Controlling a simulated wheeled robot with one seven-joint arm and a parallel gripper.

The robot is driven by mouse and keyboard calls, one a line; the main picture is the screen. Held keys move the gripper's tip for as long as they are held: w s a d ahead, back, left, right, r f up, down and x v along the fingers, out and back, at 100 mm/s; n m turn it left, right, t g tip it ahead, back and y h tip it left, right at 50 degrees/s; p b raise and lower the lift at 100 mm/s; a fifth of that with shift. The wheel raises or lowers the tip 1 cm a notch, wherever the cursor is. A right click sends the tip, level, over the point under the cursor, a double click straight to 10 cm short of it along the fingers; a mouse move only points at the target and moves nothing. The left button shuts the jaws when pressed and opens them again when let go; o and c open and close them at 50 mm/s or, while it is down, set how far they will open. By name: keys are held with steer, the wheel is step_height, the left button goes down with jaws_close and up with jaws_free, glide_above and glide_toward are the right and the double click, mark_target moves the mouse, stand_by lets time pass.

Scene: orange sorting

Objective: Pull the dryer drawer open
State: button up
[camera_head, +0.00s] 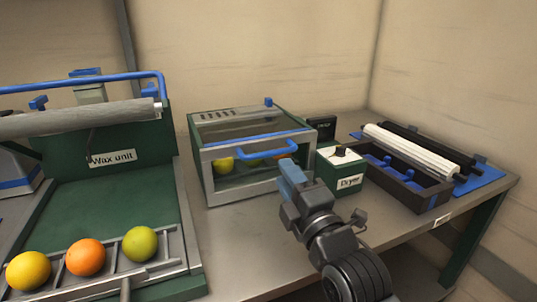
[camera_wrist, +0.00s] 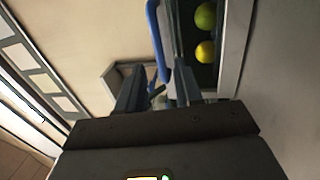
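The dryer (camera_head: 196,145) is a green and grey box with a clear front in the middle of the bench. Its blue bar handle (camera_head: 250,146) runs across the front, which looks shut against the body. Fruit shows inside behind the front. My gripper (camera_head: 289,170) is at the right end of the handle, just in front of the dryer. In the wrist view, the fingers of my gripper (camera_wrist: 158,88) stand apart, with the blue handle (camera_wrist: 155,38) reaching between them. Contact with the handle cannot be told. Two fruits (camera_wrist: 205,34) show beside it.
A small green box labelled Dryer (camera_head: 338,170) stands close right of my gripper. A roller unit (camera_head: 410,160) sits at the right end of the bench. The wax unit (camera_head: 110,185) with several fruits is at left. Bench surface (camera_head: 240,235) in front of the dryer is clear.

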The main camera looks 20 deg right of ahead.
mark_target(273, 155)
steer(key=w, duration=0.2)
steer(key=w+r, duration=0.1)
steer(key=w, duration=0.5)
steer(key=shift+r, duration=0.3)
steer(key=shift+s, duration=0.1)
jaws_close()
